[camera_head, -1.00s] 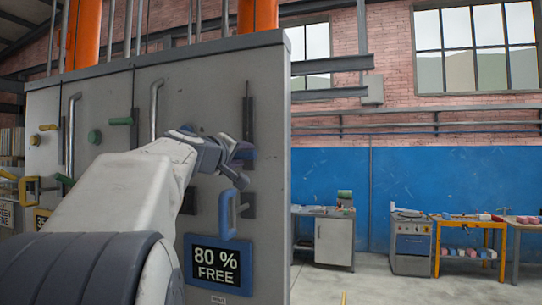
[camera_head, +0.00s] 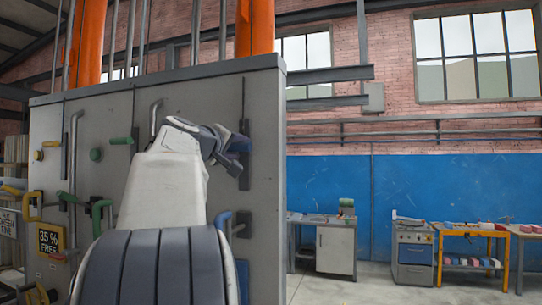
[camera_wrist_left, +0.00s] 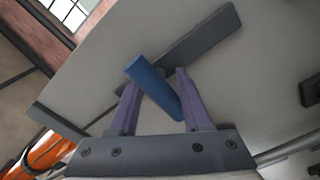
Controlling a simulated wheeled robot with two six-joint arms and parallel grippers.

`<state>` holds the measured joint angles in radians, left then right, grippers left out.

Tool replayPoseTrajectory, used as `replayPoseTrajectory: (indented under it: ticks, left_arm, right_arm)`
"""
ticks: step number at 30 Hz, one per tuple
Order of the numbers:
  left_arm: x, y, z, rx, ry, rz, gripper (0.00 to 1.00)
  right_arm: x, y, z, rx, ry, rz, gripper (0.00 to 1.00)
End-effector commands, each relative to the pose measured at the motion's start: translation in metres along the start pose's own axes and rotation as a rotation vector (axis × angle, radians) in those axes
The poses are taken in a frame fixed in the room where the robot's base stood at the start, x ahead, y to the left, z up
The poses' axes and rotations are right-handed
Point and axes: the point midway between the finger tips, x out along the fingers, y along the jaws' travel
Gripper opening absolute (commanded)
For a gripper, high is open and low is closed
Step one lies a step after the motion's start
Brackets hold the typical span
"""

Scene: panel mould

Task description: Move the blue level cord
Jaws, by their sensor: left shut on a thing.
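The blue lever (camera_wrist_left: 153,86) is a short bar on the grey panel, in front of a dark slot plate (camera_wrist_left: 195,48) in the left wrist view. My left gripper (camera_wrist_left: 155,87) has its two purple fingers on either side of the lever, shut on it. In the head view my left gripper (camera_head: 238,150) is at the right part of the panel, by the dark vertical slot (camera_head: 244,140). The lever itself is mostly hidden there by the gripper. My right gripper is not in view.
The tall grey panel (camera_head: 262,200) carries several handles: a green knob (camera_head: 121,141), a green handle (camera_head: 98,216) and a yellow one (camera_head: 30,206). A blue loop handle (camera_head: 222,220) is partly behind my arm. A cabinet (camera_head: 335,248) and an orange table (camera_head: 470,235) stand far right.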

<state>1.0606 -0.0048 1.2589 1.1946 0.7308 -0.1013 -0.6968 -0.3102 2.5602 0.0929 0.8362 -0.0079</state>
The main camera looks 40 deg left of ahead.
Motion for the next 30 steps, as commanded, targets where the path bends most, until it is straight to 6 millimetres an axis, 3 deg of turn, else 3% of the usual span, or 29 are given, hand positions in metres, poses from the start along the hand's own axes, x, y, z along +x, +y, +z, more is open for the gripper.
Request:
replayPoseTrajectory:
  ticks: [1,6,18,19,20,21,30]
  left_arm:
    - [-0.002,0.009,-0.012,0.012,0.007,-0.003,0.0]
    - [-0.003,0.023,-0.021,0.012,0.008,-0.002,0.0]
    - [-0.004,0.028,-0.024,0.011,0.014,0.003,0.0]
    - [-0.004,0.028,-0.024,0.011,0.014,0.004,0.6]
    - [-0.004,0.028,-0.024,0.01,0.014,0.004,0.71]
    - [-0.003,0.028,-0.023,0.009,0.013,0.003,0.75]
    - [-0.004,0.025,-0.022,0.004,0.009,0.0,0.75]
  right_arm:
    - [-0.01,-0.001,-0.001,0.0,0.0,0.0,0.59]
    - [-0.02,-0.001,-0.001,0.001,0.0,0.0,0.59]
    - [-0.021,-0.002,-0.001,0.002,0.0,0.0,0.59]
    - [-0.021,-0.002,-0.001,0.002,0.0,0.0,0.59]
    - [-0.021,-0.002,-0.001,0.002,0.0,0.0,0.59]
    - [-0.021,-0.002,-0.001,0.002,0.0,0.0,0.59]
    - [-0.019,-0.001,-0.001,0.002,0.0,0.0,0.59]
